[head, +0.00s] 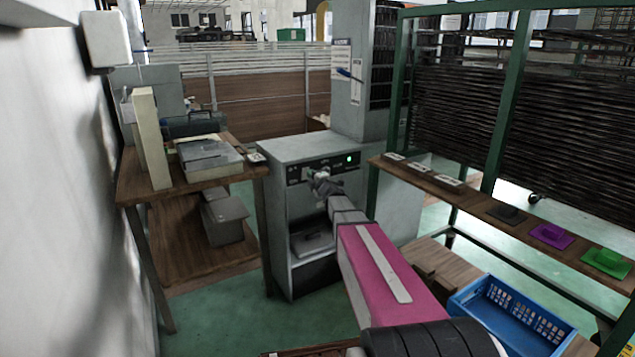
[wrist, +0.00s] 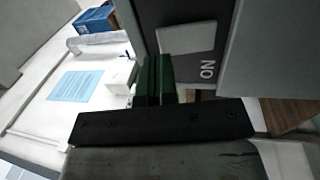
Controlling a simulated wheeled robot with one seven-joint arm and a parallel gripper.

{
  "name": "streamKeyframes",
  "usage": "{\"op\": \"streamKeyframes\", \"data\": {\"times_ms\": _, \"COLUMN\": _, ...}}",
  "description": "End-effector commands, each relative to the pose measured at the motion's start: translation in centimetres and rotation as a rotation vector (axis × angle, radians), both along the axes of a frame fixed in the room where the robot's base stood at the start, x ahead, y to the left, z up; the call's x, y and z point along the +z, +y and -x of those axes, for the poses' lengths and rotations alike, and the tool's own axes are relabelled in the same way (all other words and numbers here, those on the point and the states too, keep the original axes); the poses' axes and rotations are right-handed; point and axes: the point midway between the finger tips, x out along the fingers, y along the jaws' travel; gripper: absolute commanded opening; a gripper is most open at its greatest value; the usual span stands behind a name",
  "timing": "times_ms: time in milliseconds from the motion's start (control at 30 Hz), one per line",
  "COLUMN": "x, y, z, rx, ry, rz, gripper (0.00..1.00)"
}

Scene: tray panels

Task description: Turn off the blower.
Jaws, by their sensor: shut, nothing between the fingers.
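A grey cabinet (head: 283,229), which looks like the blower, has a black control panel (head: 296,173) along its top front. A small green light (head: 349,159) glows at the panel's right end. My gripper (head: 318,178) is in front of the panel's middle and hides part of it. In the wrist view, my gripper's dark green fingers (wrist: 155,62) are shut and empty. They are beside the dark panel edge (wrist: 224,45), which carries a pale plate (wrist: 187,38) and the letters "ON" (wrist: 208,71), seen turned. I cannot tell whether the fingers touch it.
A wooden table (head: 190,187) with boxes stands left of the cabinet. A wooden shelf (head: 480,207) with several coloured trays runs along the right, by a green-framed rack (head: 505,90). A blue crate (head: 470,300) is at the lower right. Green floor (head: 335,312) is open in front.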

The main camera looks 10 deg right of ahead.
Motion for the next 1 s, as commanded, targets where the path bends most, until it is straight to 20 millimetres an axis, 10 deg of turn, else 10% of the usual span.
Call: {"op": "streamKeyframes", "data": {"times_ms": 1000, "x": 0.9, "y": 1.2, "z": -3.3, "rx": 0.000, "ry": 0.000, "rz": 0.000, "gripper": 0.00}}
